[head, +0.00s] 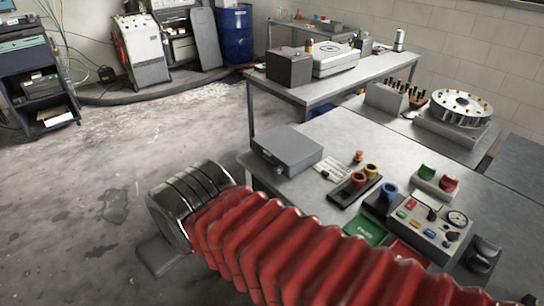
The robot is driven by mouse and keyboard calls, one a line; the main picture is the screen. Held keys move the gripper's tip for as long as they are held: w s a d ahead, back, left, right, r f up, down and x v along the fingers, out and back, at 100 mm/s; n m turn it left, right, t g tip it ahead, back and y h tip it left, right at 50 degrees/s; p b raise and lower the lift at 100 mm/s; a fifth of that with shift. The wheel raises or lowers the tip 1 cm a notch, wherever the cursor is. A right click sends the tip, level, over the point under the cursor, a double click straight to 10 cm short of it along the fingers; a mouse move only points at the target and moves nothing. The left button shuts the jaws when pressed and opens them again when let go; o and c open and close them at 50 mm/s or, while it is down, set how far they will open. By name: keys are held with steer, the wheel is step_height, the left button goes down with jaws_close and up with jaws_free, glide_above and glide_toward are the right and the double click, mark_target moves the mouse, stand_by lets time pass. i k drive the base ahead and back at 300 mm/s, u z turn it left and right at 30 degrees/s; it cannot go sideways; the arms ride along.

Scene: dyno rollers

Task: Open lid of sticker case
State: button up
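A closed grey flat box (287,150), which looks like the sticker case, lies on the near metal table at its left corner. Its lid is down, and a small dark mark shows on its front face. My arm, in a red ribbed sleeve with a dark metal ribbed end, crosses the foreground below the box and hides the table's front edge. No gripper fingers can be made out, and nothing of mine is seen touching the box.
Right of the box are a white card with small parts (333,170), red and blue ring holders (355,187), a green tray (366,231) and a gauge panel (430,222). A round silver fixture (461,108) stands behind. The floor at left is open.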

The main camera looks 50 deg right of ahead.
mark_target(288, 145)
steer(key=u, duration=0.05)
steer(key=i, duration=1)
steer(key=z, duration=0.05)
